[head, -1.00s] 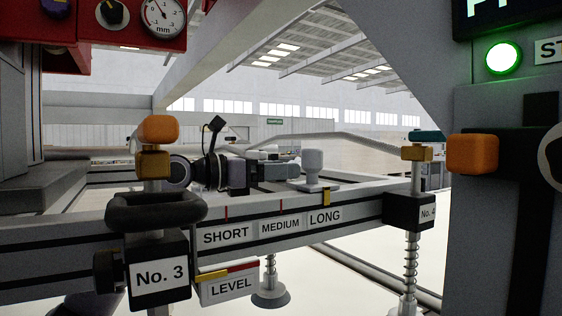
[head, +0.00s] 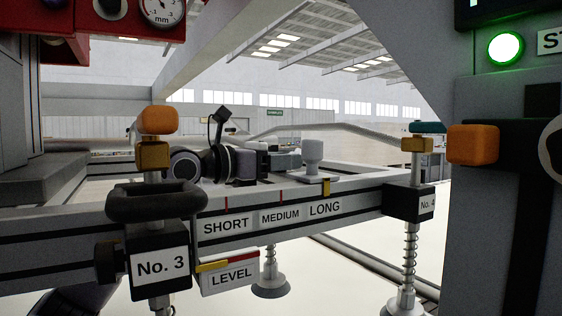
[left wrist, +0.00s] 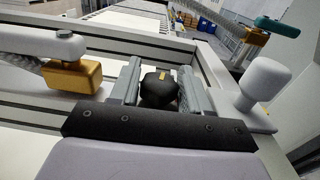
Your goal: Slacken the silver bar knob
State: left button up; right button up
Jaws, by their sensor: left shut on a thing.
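A black knob with a yellow mark (left wrist: 159,86) stands between the two grey fingers of my left gripper (left wrist: 160,76) in the left wrist view. The fingers are shut on its sides. In the head view my left gripper (head: 286,160) is behind the labelled silver bar (head: 362,193), left of a pale knob (head: 312,154); the black knob is hidden there. The pale knob also shows in the left wrist view (left wrist: 265,80), right of my fingers and apart from them. My right gripper is not in view.
The bar's front carries SHORT, MEDIUM and LONG labels (head: 281,216), with a yellow pointer (head: 326,187) at LONG. A No. 3 block (head: 160,267) with a dark loop handle (head: 155,202) stands nearer. The No. 4 post (head: 416,180) is right. A green lamp (head: 505,49) is lit.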

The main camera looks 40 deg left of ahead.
pick_arm(q)
jog(key=shift+d+n+t+y, duration=0.1)
jog(key=shift+n+t+y, duration=0.2)
jog(key=shift+n+y, duration=1.1)
jog(key=shift+y, duration=0.4)
jog(key=o, duration=0.9)
jog(key=shift+o, duration=0.2)
jog(key=shift+s, duration=0.1)
